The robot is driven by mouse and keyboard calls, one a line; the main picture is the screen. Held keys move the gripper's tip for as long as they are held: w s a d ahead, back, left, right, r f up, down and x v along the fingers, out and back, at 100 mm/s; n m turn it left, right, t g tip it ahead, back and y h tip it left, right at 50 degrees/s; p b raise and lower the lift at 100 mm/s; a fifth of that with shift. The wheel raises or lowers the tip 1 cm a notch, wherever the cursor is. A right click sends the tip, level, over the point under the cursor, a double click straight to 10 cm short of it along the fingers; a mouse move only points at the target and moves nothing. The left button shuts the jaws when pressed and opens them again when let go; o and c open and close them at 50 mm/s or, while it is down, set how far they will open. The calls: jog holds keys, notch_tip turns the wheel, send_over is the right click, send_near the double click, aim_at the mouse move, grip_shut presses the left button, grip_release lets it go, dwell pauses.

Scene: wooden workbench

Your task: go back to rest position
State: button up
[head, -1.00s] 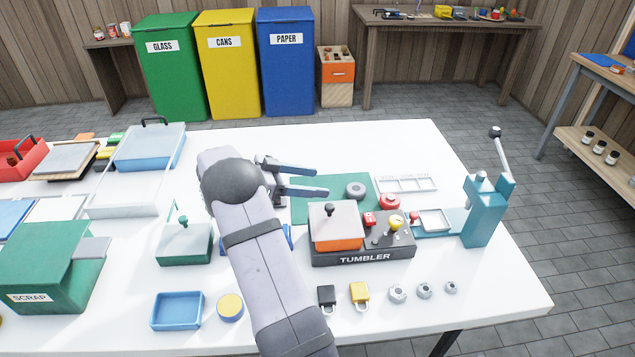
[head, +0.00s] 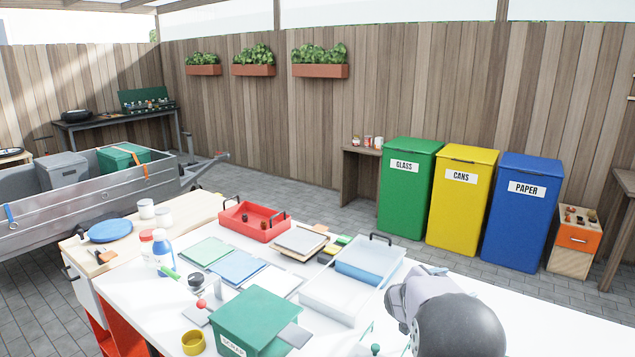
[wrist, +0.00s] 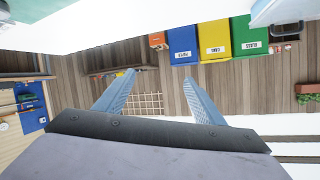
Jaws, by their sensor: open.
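My gripper (wrist: 160,80) shows in the wrist view with its two blue-grey fingers spread apart. Nothing is between them. Wooden wall and lattice lie beyond the fingers, and the picture is upside down. In the head view my arm rises at the bottom right, over the white table (head: 560,325). Its dark round joint is nearest the camera, and the fingers cannot be made out there.
A clear bin with a blue tray (head: 330,305), a red tote (head: 238,229) and a green scrap box (head: 240,325) stand left of my arm. Glass (head: 405,190), cans (head: 458,205) and paper (head: 520,215) bins stand behind the table. The table's right part looks clear.

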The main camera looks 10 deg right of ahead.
jog(key=w+a+r+n+t+y+p, duration=0.25)
jog(key=a+n+y, duration=0.25)
jog(key=a, duration=0.7)
jog(key=s+a+f+n+y+p, duration=0.1)
jog(key=s+a+n+y, duration=0.25)
jog(key=a, duration=0.35)
jog(key=s+a+f+n+y+p, duration=0.1)
jog(key=s+a+n+y+p, duration=0.2)
jog(key=a, duration=0.5)
jog(key=s+a+f+n+g+p, duration=0.1)
jog(key=s+g, duration=0.3)
jog(key=s, duration=1)
jog(key=s+a+f+n+g+p, duration=0.2)
jog(key=s+g, duration=0.3)
jog(key=s, duration=0.8)
jog(key=shift+s+a+f, duration=0.15)
jog(key=shift+s+a, duration=0.25)
jog(key=shift+a, duration=0.5)
jog(key=shift+n+g+y, duration=0.25)
